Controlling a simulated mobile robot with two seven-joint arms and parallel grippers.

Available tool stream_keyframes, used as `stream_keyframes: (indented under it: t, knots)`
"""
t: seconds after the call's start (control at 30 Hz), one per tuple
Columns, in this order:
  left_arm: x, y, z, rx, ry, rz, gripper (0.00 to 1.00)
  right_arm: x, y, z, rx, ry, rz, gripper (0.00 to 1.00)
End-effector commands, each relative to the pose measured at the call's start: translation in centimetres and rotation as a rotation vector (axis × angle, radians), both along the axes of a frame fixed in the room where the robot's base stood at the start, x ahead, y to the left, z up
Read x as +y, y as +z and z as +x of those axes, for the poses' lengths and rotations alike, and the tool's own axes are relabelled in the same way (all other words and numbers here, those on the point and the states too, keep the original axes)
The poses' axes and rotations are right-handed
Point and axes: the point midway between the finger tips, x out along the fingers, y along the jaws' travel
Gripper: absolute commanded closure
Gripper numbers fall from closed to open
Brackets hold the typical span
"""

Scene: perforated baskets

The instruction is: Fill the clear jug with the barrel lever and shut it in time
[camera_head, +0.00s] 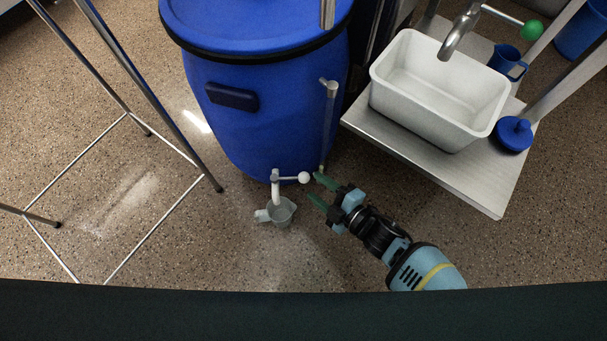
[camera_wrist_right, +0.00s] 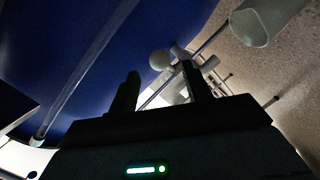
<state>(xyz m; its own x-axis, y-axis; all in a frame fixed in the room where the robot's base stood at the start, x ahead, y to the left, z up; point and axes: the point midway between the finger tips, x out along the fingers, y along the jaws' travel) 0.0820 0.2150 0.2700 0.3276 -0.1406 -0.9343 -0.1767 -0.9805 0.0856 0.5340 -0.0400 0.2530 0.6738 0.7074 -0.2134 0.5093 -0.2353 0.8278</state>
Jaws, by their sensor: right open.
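The blue barrel (camera_head: 265,110) stands at the top middle of the head view. A pale tap (camera_head: 275,188) comes from its lower front, with a lever ending in a white ball knob (camera_head: 304,177) pointing right. The small clear jug (camera_head: 283,213) is under the tap, its handle to the left; I cannot tell its water level. My right gripper (camera_head: 316,187) is open, its green fingers just right of the knob. In the right wrist view the knob (camera_wrist_right: 160,60) shows ahead, between the dark fingers (camera_wrist_right: 160,85), with no clear contact. My left gripper is not in view.
A clear upright tube (camera_head: 329,125) runs up the barrel front close to my right gripper. A metal table (camera_head: 485,193) with a white basin (camera_head: 440,127), blue mug (camera_head: 508,60) and blue lid (camera_head: 514,134) stands right. A metal frame (camera_head: 155,240) stands left. Speckled floor is open between.

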Motion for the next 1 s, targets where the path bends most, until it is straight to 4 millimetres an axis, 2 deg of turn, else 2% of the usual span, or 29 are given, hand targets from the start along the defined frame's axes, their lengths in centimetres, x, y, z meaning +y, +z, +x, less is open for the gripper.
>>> stream_keyframes:
  t: [0.3,0.5,0.77,1.0]
  knots:
    - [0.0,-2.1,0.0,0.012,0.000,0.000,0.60,3.2,-1.2,3.1,0.001,-0.001,0.000,0.51]
    - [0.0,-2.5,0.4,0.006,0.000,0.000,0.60,4.0,-1.3,3.8,0.002,-0.001,-0.001,0.51]
    - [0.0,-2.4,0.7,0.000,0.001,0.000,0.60,4.1,-1.3,3.9,0.002,-0.001,-0.001,0.51]
    - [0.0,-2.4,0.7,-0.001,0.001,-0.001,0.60,4.0,-1.3,3.9,0.002,-0.001,-0.001,0.83]
